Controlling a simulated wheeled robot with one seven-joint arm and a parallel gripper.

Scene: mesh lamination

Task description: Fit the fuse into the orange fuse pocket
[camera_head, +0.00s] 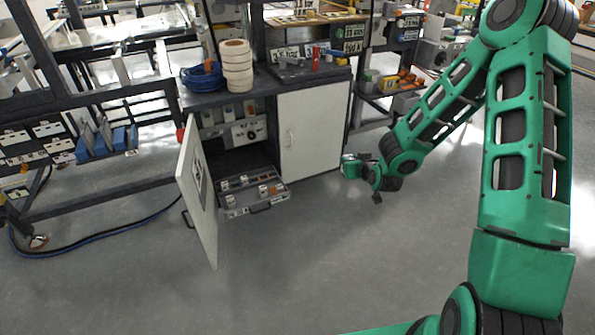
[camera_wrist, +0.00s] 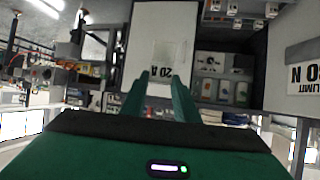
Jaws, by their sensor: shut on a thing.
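My gripper (camera_head: 357,168) hangs in the air to the right of the open cabinet, in front of its closed white door. In the wrist view its two green fingers (camera_wrist: 166,85) are shut on a pale, small piece (camera_wrist: 165,58), which I take to be the fuse; its outline blends with the white panel behind. An orange spot, likely the orange fuse pocket (camera_head: 274,190), shows in the pulled-out drawer (camera_head: 254,208) low in the cabinet.
The open white cabinet door (camera_head: 197,190) stands left of the drawer. The closed white door (camera_head: 313,130) is to its right. Rolls of tape (camera_head: 236,66) and a blue cable coil (camera_head: 202,77) sit on the cabinet top. The grey floor (camera_head: 300,260) in front is clear.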

